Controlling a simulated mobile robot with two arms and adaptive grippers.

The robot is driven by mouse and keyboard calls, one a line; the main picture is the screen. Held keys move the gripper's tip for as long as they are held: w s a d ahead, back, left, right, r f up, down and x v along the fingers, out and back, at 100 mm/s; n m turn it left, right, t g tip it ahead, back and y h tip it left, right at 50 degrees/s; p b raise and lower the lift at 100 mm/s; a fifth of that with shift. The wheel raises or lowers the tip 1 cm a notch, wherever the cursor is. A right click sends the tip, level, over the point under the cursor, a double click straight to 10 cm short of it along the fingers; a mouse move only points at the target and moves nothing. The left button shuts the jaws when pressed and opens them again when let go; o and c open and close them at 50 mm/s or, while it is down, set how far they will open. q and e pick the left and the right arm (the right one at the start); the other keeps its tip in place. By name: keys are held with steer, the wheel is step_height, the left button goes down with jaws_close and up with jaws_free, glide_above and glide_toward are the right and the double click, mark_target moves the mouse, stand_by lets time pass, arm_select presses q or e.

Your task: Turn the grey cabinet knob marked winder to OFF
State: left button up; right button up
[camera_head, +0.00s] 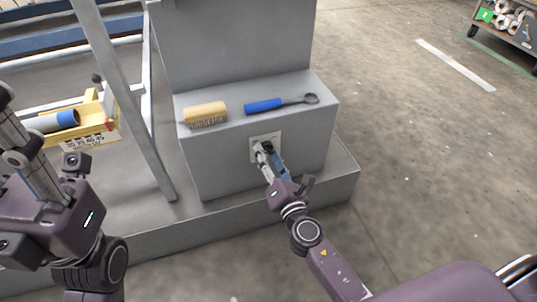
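The grey cabinet (220,163) stands in the middle, with a small pale plate (253,147) on its front face. My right gripper (264,149) reaches up to this plate, its fingertips at or just in front of it. Its fingers cover the spot where a knob would be, so I cannot see the knob, its setting or whether the fingers are closed on it. No winder or OFF marking is readable. My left gripper (10,125) is at the far left edge, away from the cabinet, partly cut off; its opening is unclear.
A wooden brush (205,113) and a blue-handled tool (264,105) lie on the cabinet's ledge above the plate. A grey frame post (130,100) stands left of the cabinet. A yellow box (95,118) holds a roll.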

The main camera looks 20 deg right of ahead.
steer(key=shift+o, duration=0.3)
steer(key=s, duration=1.2)
steer(key=shift+d, duration=0.2)
